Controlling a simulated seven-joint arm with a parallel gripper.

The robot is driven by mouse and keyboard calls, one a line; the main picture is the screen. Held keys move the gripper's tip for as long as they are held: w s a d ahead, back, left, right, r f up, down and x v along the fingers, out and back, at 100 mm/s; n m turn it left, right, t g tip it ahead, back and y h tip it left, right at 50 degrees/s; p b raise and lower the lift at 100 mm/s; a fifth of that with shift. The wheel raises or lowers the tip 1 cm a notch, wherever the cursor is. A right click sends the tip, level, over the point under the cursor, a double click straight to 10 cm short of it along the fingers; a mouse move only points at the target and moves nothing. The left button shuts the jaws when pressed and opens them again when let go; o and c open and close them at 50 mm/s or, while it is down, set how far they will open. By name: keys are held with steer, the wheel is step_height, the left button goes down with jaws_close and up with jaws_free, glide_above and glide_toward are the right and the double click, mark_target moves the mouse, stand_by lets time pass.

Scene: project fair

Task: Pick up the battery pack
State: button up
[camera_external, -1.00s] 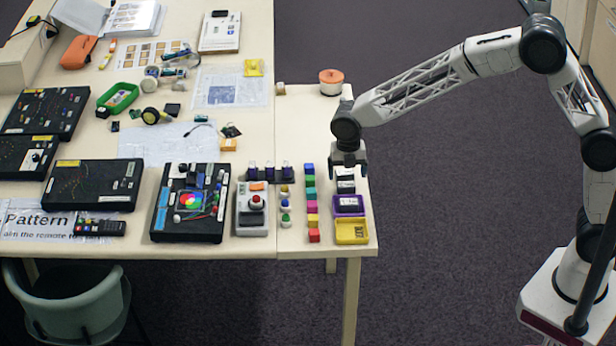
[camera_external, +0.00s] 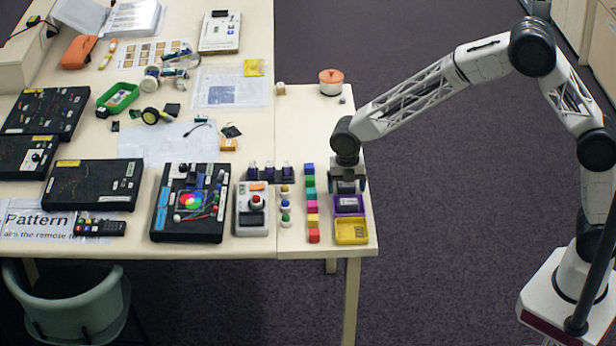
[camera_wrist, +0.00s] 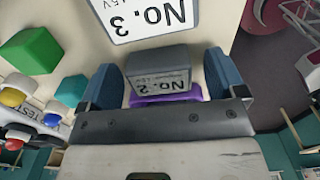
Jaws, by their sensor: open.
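A dark grey block (camera_wrist: 160,62) with a label reading "No. 2", probably the battery pack, sits between the two fingers of my gripper (camera_wrist: 160,80) in the wrist view. Its label is upside down there, and a purple tray (camera_wrist: 165,97) shows just below it. My gripper is open, with a blue-grey finger on each side of the block; I cannot tell whether either touches it. In the external view my gripper (camera_external: 348,183) is low over the right table, just behind the purple tray (camera_external: 348,205), and mostly hides the block.
A white label reading "No. 3" (camera_wrist: 145,18) lies beyond the block. A yellow tray (camera_external: 351,232) stands in front of the purple one. A row of coloured cubes (camera_external: 311,194) stands close on the left. The table's right edge is near; carpet lies beyond.

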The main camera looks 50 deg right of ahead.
steer(key=c, duration=1)
steer(key=shift+c, duration=0.2)
steer(key=shift+r, duration=0.1)
steer(key=shift+r, duration=0.75)
step_height(320, 180, up, 2)
steer(key=shift+r, duration=0.1)
steer(key=s+d, duration=0.3)
steer(key=s, duration=0.4)
steer(key=s+d+r, duration=0.1)
steer(key=s+d, duration=0.3)
steer(key=s, duration=0.3)
steer(key=shift+s, duration=0.2)
steer(key=shift+a+r, duration=0.1)
